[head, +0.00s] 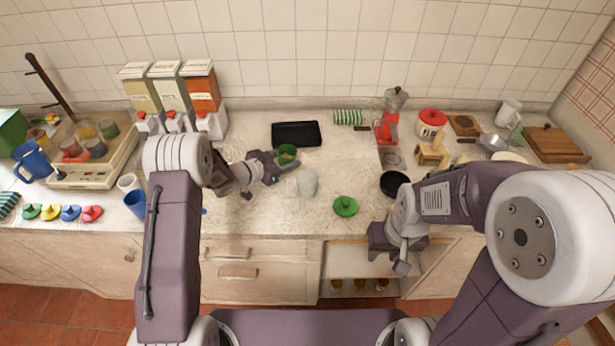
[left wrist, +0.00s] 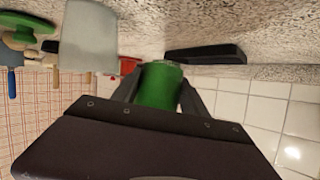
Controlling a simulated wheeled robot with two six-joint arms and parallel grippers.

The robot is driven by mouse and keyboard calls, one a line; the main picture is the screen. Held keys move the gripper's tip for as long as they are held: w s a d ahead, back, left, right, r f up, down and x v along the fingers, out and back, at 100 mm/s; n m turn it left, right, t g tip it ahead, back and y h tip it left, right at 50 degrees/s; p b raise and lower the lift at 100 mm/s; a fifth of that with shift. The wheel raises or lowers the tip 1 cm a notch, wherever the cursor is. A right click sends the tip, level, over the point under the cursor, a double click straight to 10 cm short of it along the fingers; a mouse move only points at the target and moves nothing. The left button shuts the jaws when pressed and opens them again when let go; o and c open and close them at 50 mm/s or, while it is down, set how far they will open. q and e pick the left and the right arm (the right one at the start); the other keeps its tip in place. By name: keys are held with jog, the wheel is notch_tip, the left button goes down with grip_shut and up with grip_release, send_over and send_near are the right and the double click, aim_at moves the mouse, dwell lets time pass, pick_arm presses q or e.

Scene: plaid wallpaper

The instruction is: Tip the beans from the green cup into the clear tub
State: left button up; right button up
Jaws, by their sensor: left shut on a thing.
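The green cup (head: 287,151) is in my left gripper (head: 279,164), whose fingers are shut around its sides. In the left wrist view the green cup (left wrist: 157,86) sits between the two fingers. In the head view its mouth faces up and it looks roughly upright. I cannot make out the beans inside. The clear tub (head: 307,184) stands on the counter just right of and nearer than the cup, apart from it; it also shows in the left wrist view (left wrist: 90,38). My right gripper (head: 402,264) hangs near the counter's front edge, its fingers unclear.
A green lid (head: 345,206) lies right of the tub. A black tray (head: 296,134) lies behind the cup. Dispensers (head: 172,95) stand at the back left. The counter around the tub is mostly clear.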

aim_at(293, 158)
pick_arm(q)
jog(key=shift+d+r, duration=0.15)
jog(key=shift+r, duration=0.3)
jog(key=shift+s+d+r+m+b, duration=0.1)
jog(key=shift+m+b, duration=0.2)
jog(key=shift+b, duration=0.1)
jog(key=shift+s+d+r+m+t+y+b, duration=0.15)
jog(key=shift+s+r+m+t+y+b, duration=0.1)
jog(key=shift+r+b, duration=0.2)
jog(key=shift+s+d+r+m+t+y+b, duration=0.15)
jog(key=shift+s+r+m+b, duration=0.1)
jog(key=shift+r+b, duration=0.15)
jog(key=b, duration=0.2)
jog(key=d+m+b, duration=0.1)
jog(key=shift+s+r+t+b, duration=0.15)
jog(key=shift+s+t+b, duration=0.2)
jog(key=shift+t+b, duration=0.05)
jog(key=s+d+r+m+b, duration=0.1)
jog(key=b, duration=0.2)
jog(key=shift+m+t+y, duration=0.4)
jog(key=m+b, duration=0.1)
jog(key=b, duration=0.1)
jog(key=m+t+b, duration=0.1)
jog(key=b, duration=0.2)
jog(key=r+m+t+y+b, duration=0.1)
jog(key=m+b, duration=0.1)
jog(key=b, duration=0.1)
jog(key=shift+s+d, duration=0.1)
jog(key=shift+s, duration=0.05)
